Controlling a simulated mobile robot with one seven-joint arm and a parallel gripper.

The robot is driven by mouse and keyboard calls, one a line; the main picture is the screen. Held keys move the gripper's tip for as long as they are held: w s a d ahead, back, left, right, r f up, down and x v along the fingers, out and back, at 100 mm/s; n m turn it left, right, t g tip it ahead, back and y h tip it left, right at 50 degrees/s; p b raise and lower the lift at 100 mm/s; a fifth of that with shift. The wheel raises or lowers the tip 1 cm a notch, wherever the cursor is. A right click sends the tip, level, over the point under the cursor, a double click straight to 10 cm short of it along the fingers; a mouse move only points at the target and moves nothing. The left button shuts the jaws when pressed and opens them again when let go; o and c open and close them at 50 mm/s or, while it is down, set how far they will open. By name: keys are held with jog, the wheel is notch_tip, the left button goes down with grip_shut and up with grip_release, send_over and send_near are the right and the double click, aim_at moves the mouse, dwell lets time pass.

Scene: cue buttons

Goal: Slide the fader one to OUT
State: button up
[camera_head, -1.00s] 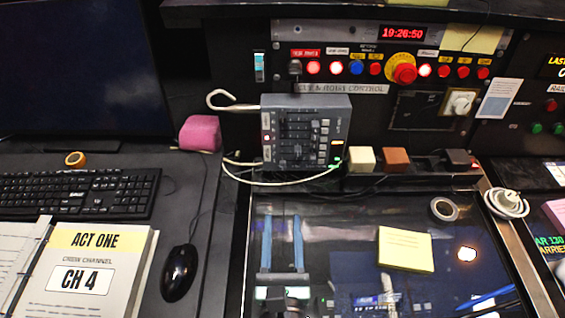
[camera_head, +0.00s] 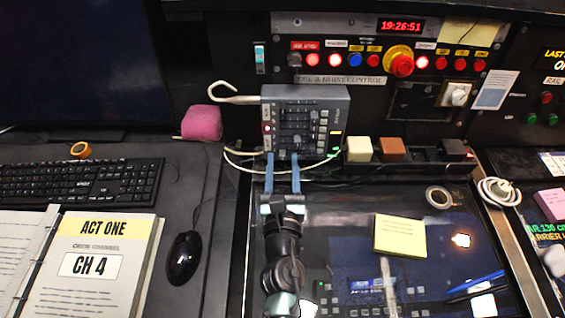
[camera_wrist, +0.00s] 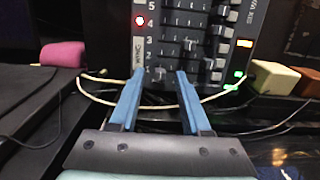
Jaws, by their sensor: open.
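The grey fader box (camera_head: 305,125) stands upright on the console, with several rows of sliding knobs on its face. In the wrist view the box (camera_wrist: 195,32) shows row numbers on its left side, with a red light by number 4. The lowest row is partly hidden by my fingers; a pale knob that looks like fader one (camera_wrist: 160,73) sits near its left end. My gripper (camera_head: 282,156) is open, its two blue fingers at the box's lower edge. In the wrist view the fingertips of my gripper (camera_wrist: 160,76) stand either side of that knob; contact cannot be told.
A white cable (camera_head: 235,165) loops below the box, behind my fingers. White and brown blocks (camera_head: 391,149) sit right of the box. A pink block (camera_head: 202,123) lies to its left. Lit buttons and a red knob (camera_head: 401,65) are above. Yellow notes (camera_head: 400,236) lie on the console.

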grip_shut()
dwell(0.9)
jog(key=shift+d, duration=0.15)
dwell(0.4)
